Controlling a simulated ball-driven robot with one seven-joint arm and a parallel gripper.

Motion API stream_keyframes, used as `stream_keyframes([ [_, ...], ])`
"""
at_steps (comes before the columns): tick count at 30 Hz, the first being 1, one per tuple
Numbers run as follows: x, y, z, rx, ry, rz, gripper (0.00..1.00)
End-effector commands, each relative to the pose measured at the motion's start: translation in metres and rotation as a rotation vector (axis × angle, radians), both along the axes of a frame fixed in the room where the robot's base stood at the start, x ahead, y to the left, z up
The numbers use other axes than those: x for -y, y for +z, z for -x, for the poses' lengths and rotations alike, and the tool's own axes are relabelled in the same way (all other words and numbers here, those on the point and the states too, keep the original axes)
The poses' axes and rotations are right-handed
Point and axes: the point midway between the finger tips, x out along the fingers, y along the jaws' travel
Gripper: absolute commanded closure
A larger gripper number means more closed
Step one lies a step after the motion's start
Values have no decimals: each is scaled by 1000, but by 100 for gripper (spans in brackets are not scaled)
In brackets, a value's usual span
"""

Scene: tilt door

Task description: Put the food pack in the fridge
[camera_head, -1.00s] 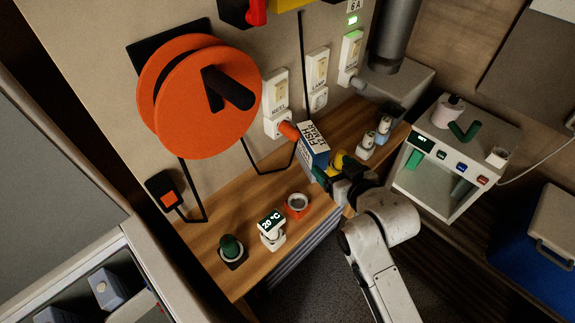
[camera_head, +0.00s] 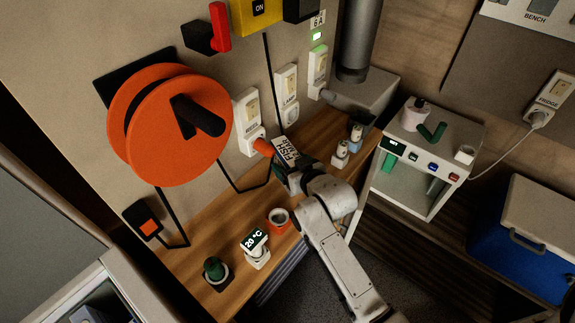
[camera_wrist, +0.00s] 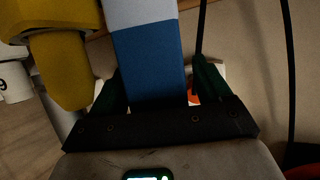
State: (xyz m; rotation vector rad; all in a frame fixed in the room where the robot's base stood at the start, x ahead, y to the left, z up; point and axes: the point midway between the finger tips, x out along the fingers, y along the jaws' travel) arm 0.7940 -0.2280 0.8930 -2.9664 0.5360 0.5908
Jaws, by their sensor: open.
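The food pack (camera_head: 287,150), a box with "FISH" lettering, stands on the wooden bench by the wall. My gripper (camera_head: 281,170) is at its near side, and my arm hides its lower part. In the wrist view the pack's blue and pale face (camera_wrist: 148,60) lies between my two green fingers (camera_wrist: 157,88), which are open, with a gap at the right finger. A cord from the wall socket marked FRIDGE (camera_head: 540,115) runs toward the white open-fronted cabinet (camera_head: 395,190) at right. I cannot tell for sure which unit is the fridge.
An orange reel (camera_head: 165,125) hangs on the wall. A green knob (camera_head: 214,268), a 20 °C display (camera_head: 256,245) and an orange ring (camera_head: 278,217) sit on the bench (camera_head: 195,285). A blue cooler (camera_head: 510,250) stands right; a grey unit (camera_head: 45,250) is at lower left.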

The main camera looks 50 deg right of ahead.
Motion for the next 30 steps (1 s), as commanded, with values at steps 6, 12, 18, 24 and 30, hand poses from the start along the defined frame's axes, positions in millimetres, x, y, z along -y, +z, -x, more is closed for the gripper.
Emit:
stream_keyframes([
  [6, 0, 0, 0, 0, 0, 0, 28],
  [12, 0, 0, 0, 0, 0, 0, 47],
  [18, 0, 0, 0, 0, 0, 0, 66],
  [24, 0, 0, 0, 0, 0, 0, 86],
  [30, 0, 2, 0, 3, 0, 2, 100],
])
